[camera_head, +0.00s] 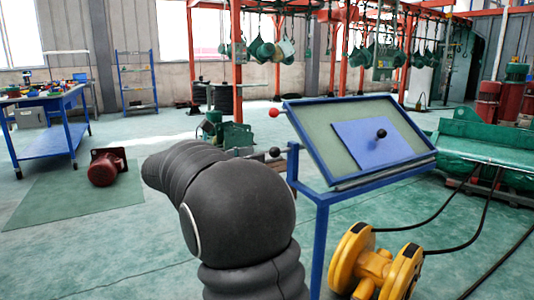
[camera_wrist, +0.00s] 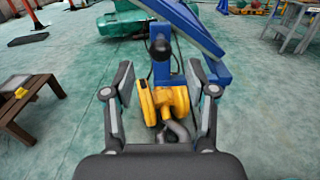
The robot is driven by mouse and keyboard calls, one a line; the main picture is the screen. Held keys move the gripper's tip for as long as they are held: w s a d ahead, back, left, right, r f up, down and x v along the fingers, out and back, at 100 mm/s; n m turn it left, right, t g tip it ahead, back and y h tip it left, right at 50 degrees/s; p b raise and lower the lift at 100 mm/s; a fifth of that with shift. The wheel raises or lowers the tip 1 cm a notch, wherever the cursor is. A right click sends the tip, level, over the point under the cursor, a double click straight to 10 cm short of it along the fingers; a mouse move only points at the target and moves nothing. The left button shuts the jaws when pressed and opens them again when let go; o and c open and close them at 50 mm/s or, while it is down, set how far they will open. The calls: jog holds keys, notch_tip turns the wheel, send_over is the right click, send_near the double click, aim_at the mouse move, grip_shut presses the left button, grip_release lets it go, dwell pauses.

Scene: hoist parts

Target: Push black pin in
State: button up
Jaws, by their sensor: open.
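A black ball-ended pin (camera_wrist: 160,48) shows in the wrist view at the blue frame of the stand, centred above and beyond my open fingers. My gripper (camera_wrist: 160,86) is open and empty, one finger on each side, apart from the pin. In the head view a black ball knob (camera_head: 275,152) sits at the left side of the blue stand (camera_head: 317,235), and looks like the same pin. Another black knob (camera_head: 381,134) is on the blue plate of the tilted panel. My arm hides my gripper in the head view.
A red ball knob (camera_head: 273,112) sticks out at the panel's upper left corner. A yellow wheeled part (camera_head: 375,265) stands at the stand's foot, with black cables nearby. A red motor (camera_head: 106,167) lies on a green mat at left. A brown table (camera_wrist: 38,105) is at left in the wrist view.

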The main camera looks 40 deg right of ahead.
jog(key=shift+w+a, duration=0.2)
jog(key=shift+a, duration=0.95)
jog(key=shift+w+a, duration=0.15)
jog(key=shift+a, duration=0.95)
jog(key=s+a+f+m+t+y, duration=0.1)
jog(key=s+a+f+m+y, duration=0.15)
jog(key=f, duration=0.35)
jog(key=s+a+f+m+t+y, duration=0.1)
jog(key=f+m+y, duration=0.15)
jog(key=f, duration=0.35)
jog(key=s+a+f+m+t+y, duration=0.1)
jog(key=s+a+f+m+y, duration=0.1)
jog(key=f+y, duration=0.3)
jog(key=s+a+f+m+t+y, duration=0.1)
jog(key=s+a+m+t+y, duration=0.1)
jog(key=s+a+m+y, duration=0.2)
jog(key=s+a+f+m+t+y, duration=0.1)
jog(key=s+a+m+t+y, duration=0.2)
jog(key=s+a, duration=0.8)
jog(key=s+m, duration=0.2)
jog(key=s, duration=0.2)
jog(key=shift+s+f+y, duration=0.3)
jog(key=shift+y, duration=0.1)
